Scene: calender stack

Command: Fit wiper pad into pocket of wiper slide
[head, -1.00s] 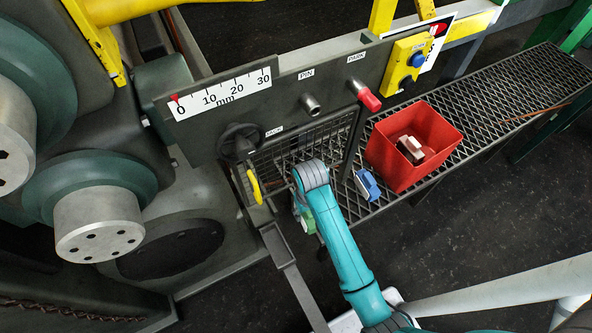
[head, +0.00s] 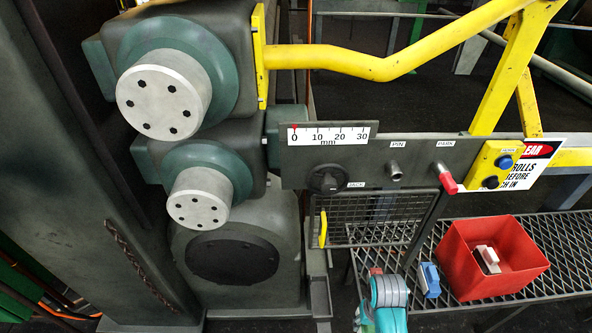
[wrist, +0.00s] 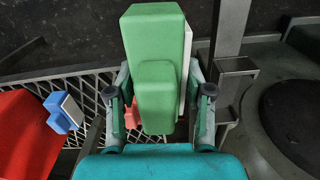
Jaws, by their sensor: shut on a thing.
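My gripper (wrist: 157,98) is shut on a green block with a white layer along its right side in the wrist view, which looks like a wiper pad (wrist: 153,40). In the head view my arm's end is at the bottom, and the gripper and green block are mostly hidden there. I cannot identify the wiper slide or its pocket for certain. A grey channel-like bracket (head: 319,297) stands left of my arm in the head view. A grey post with a bracket (wrist: 236,66) stands right of the held block, apart from it, in the wrist view.
A blue block (head: 429,279) with a pale face lies on the mesh bench (head: 565,245). Beside it, a red bin (head: 520,262) holds a pale and reddish block (head: 488,258). A wire guard (head: 365,218) with a yellow handle (head: 323,228) hangs under the grey control panel (head: 365,165).

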